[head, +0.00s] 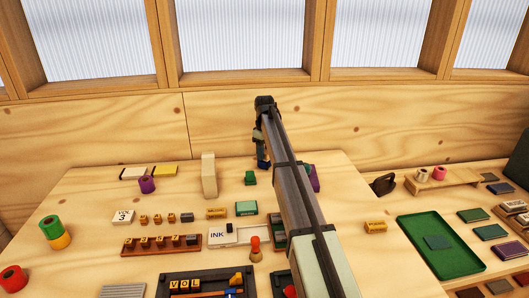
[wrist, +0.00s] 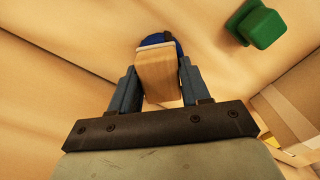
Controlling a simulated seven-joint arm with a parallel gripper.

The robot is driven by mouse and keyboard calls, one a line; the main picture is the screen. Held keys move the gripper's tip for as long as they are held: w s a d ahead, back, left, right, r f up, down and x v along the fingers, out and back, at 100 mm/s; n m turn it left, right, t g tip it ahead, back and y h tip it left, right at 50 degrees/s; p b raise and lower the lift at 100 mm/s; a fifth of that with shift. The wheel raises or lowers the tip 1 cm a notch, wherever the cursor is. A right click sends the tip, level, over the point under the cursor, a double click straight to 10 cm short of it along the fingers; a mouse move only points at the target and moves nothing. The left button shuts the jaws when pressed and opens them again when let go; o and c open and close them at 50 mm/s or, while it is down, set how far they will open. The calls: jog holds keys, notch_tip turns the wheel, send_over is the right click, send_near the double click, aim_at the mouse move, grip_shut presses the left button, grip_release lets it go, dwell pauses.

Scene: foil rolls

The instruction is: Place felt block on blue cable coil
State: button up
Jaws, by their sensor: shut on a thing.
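My gripper (wrist: 157,88) is shut on a tan, wood-coloured block, which I take to be the felt block (wrist: 157,72), with one finger on each side of it. A rounded blue thing, probably the blue cable coil (wrist: 157,39), shows just past the block's far end in the wrist view. The block covers most of it, and I cannot tell whether the two touch. In the head view my gripper (head: 262,158) is low over the back of the table, and the arm crosses in front. The block and coil cannot be made out clearly there.
A green block (head: 250,178) stands close to my gripper and also shows in the wrist view (wrist: 262,27). A tall tan block (head: 209,175) stands farther left. A purple thing (head: 315,178) is partly behind my arm. Several small items fill the table's front.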

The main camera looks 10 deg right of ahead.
jog(key=shift+f, duration=0.1)
jog(key=o, duration=1.1)
jog(key=shift+c, duration=0.2)
notch_tip(320, 180, up, 12)
